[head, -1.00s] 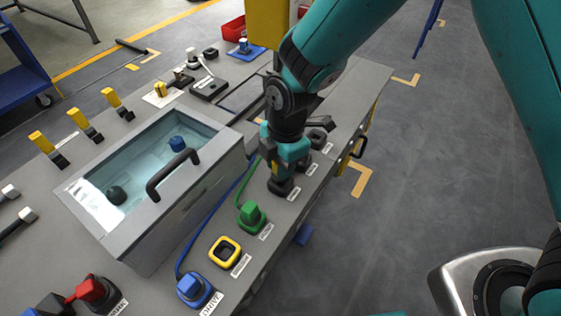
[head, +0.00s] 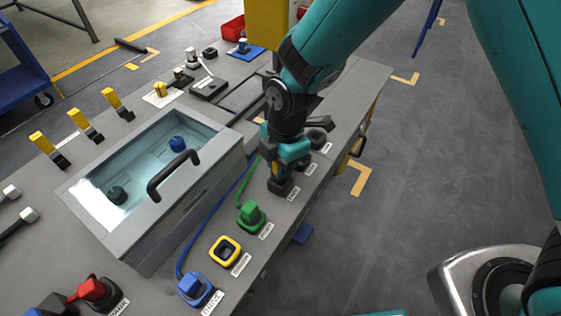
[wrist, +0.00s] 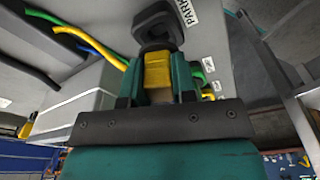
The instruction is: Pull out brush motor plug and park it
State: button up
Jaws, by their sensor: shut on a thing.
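My gripper (head: 287,165) is low over the right side of the grey bench, pointing down at a black socket (head: 281,187). In the wrist view my gripper (wrist: 157,82) is shut on a yellow plug (wrist: 158,68), with a teal finger on each side. The plug lines up with the black socket (wrist: 157,28), beside a label reading PARK (wrist: 187,12). They look very close or touching; I cannot tell if the plug is seated. A yellow-rimmed socket (head: 237,246) nearer the front is empty.
A green plug (head: 251,215) and a blue plug (head: 195,289) sit in the same row. A clear-lidded box with a black handle (head: 172,174) stands to the left. A red plug (head: 93,289) is at the front left. Open floor (head: 400,180) lies right.

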jog(key=shift+f+b, duration=0.95)
jog(key=shift+f, duration=0.45)
jog(key=o, duration=1)
jog(key=shift+r, duration=0.1)
jog(key=r, duration=0.5)
jog(key=d+r+p, duration=0.1)
jog(key=r, duration=0.5)
jog(key=w+r+p, duration=0.1)
jog(key=r, duration=0.5)
jog(key=shift+d+r, duration=0.15)
jog(key=shift+d, duration=0.25)
